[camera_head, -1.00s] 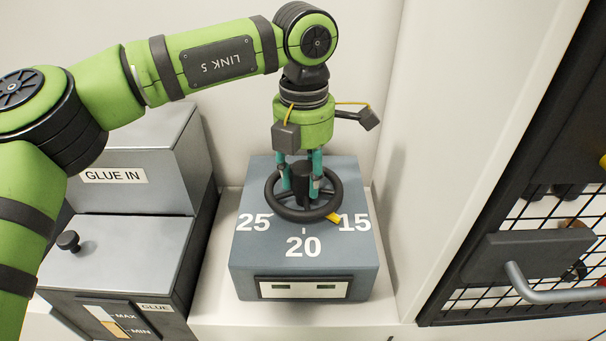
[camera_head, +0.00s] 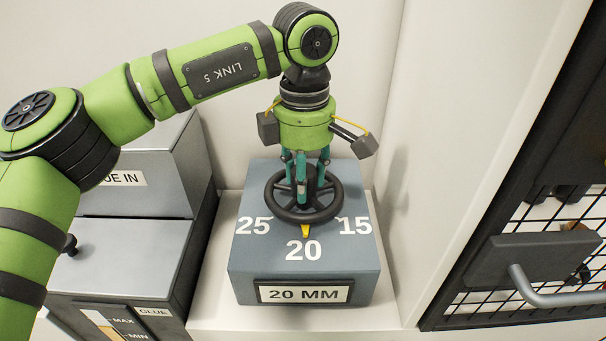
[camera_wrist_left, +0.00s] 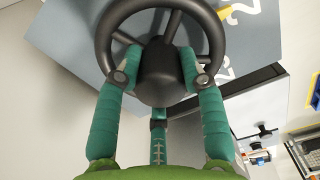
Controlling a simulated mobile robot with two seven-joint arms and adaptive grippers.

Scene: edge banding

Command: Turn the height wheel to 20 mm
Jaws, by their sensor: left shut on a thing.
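The black height wheel (camera_head: 272,200) lies on top of a blue-grey box (camera_head: 250,270) marked 25, 20 and 15. Its yellow pointer (camera_head: 305,231) is at the 20 mark. The display (camera_head: 303,294) on the box front reads 20 MM. My left gripper (camera_head: 304,190) points down with its teal fingers inside the wheel rim, shut on the hub. The left wrist view shows the fingers around the dark hub (camera_wrist_left: 160,75), with the rim and spokes beyond. My right gripper is not in view.
A grey glue unit (camera_head: 135,245) with a knob stands left of the box. A pale panel (camera_head: 440,130) and a dark mesh door with a handle (camera_head: 560,295) are at the right. The white ledge around the box is clear.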

